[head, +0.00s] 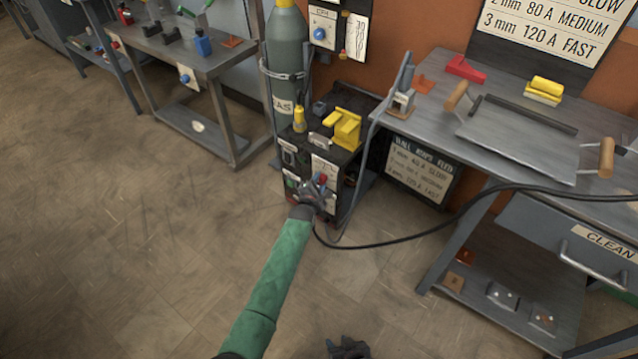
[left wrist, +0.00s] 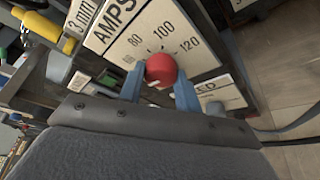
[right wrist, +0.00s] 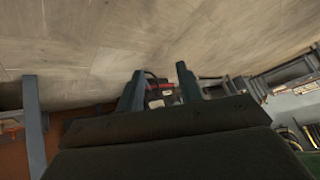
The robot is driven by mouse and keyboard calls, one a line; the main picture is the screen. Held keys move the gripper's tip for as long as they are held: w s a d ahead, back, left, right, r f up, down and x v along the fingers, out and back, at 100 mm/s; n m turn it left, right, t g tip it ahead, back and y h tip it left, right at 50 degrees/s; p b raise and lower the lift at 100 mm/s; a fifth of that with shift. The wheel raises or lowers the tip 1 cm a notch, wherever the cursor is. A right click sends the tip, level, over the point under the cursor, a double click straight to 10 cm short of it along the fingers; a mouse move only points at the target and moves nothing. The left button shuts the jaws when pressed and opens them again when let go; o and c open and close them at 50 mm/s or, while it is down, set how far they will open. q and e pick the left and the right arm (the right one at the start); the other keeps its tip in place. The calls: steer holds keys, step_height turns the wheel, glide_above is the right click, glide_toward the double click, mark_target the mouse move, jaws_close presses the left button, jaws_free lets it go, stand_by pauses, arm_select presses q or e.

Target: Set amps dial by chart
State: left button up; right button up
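The welder (head: 325,150) is a dark box with yellow parts on top. Its AMPS plate (left wrist: 115,40) shows 80, 100 and 120 in the left wrist view. The red dial knob (left wrist: 161,70) sits below these numbers; a small pale mark shows at its lower left, but I cannot tell the setting. My left gripper (head: 318,190) is at the welder's front; its blue fingers (left wrist: 160,82) stand either side of the knob, spaced like the empty right gripper's. Contact is unclear. My right gripper (right wrist: 158,80) is open and empty, low over the floor. The wall chart (head: 550,25) reads 2 mm 80 A MEDIUM, 3 mm 120 A FAST.
A lower chart board (head: 418,170) leans beside the welder. A grey gas cylinder (head: 287,65) stands behind it. A workbench (head: 440,90) with a metal plate is at right. A black cable (head: 400,238) runs from the welder area to the right. The floor at left is clear.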

arm_select(q)
steer(key=shift+c, duration=1.4)
